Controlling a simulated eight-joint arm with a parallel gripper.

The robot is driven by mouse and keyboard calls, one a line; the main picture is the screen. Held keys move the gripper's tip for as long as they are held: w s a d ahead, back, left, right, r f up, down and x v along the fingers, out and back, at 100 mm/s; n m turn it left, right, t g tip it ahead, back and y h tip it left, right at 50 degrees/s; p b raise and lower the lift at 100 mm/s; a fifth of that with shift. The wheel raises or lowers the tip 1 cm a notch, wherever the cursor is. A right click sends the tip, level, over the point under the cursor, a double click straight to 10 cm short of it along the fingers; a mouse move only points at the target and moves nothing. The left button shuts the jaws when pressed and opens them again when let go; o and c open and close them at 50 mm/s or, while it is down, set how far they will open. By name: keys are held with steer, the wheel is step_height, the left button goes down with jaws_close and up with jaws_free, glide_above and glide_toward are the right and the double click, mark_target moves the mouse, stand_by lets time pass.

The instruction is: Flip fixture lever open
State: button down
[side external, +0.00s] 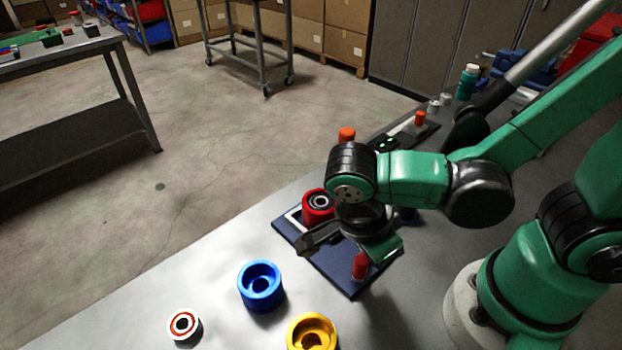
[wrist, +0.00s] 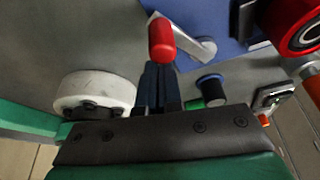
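The lever has a red grip (wrist: 162,40) on a silver arm (wrist: 198,50) in the wrist view. The side view shows its red grip (side external: 360,266) at the front edge of the dark blue fixture plate (side external: 341,277). My gripper (wrist: 159,68) has its dark fingers close together, with their tips right at the near end of the red grip. I cannot tell if they touch it. In the side view my gripper (side external: 350,245) is over the plate and its fingertips are hidden. A red round part (side external: 317,204) with a bearing sits on the plate.
A blue cup (side external: 260,285), a yellow cup (side external: 311,332) and a white-red ring (side external: 184,325) stand on the grey table left of the fixture. Orange-topped knobs (side external: 347,134) and small parts are behind. My base is at the right.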

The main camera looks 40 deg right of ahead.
steer(key=shift+w+a, duration=0.35)
steer(key=shift+w, duration=0.25)
steer(key=shift+w+a, duration=0.3)
steer(key=shift+w, duration=0.25)
steer(key=shift+w+a, duration=0.15)
steer(key=s+d, duration=0.1)
steer(key=s, duration=0.1)
steer(key=s+d, duration=0.1)
steer(key=shift+s+d+r, duration=0.1)
steer(key=shift+s+r, duration=0.05)
steer(key=shift+s, duration=0.25)
steer(key=w+a+r, duration=0.1)
steer(key=w+r, duration=0.2)
steer(key=r, duration=0.6)
steer(key=shift+a, duration=0.2)
steer(key=shift+r, duration=0.1)
